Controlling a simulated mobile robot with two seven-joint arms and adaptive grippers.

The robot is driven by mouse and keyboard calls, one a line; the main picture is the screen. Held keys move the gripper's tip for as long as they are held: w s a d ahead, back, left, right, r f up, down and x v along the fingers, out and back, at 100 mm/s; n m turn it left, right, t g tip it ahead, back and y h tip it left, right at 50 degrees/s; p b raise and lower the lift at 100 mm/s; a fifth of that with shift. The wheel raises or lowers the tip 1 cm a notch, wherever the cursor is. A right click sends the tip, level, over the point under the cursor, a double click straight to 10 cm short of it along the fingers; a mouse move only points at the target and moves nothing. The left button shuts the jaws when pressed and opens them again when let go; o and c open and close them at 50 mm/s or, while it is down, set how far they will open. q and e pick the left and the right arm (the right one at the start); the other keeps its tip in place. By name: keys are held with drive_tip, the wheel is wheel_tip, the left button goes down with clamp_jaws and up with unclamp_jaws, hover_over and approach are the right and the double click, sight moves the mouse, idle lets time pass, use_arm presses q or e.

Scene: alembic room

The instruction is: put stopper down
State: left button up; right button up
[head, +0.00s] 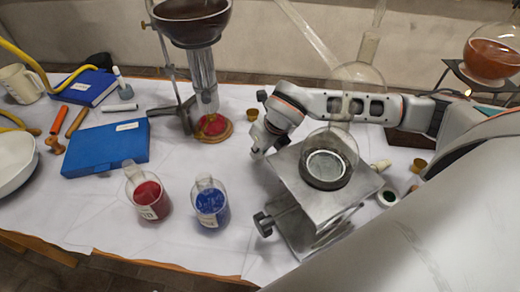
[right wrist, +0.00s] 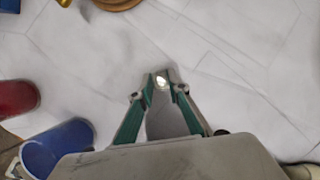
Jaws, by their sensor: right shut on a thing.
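My right gripper (head: 259,150) reaches in from the right and hangs over the white-covered table, just left of the steel lab jack. In the right wrist view its green-sided fingers (right wrist: 161,80) are shut on a small pale stopper (right wrist: 161,82); only a bit of it shows between the fingertips. In the head view the held stopper is hidden by the gripper. I cannot tell whether it touches the table. My left gripper is not in view.
The lab jack (head: 290,166) carries a round glass flask (head: 356,90). A blue-filled beaker (head: 211,203) and a red-filled beaker (head: 149,197) stand at front left.

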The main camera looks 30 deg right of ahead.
drive_tip(key=shift+f, duration=0.15)
drive_tip(key=o, duration=0.9)
drive_tip(key=shift+r, duration=0.3)
drive_tip(key=v, duration=0.7)
drive_tip(key=shift+r+p, duration=0.15)
drive_tip(key=shift+p, duration=0.15)
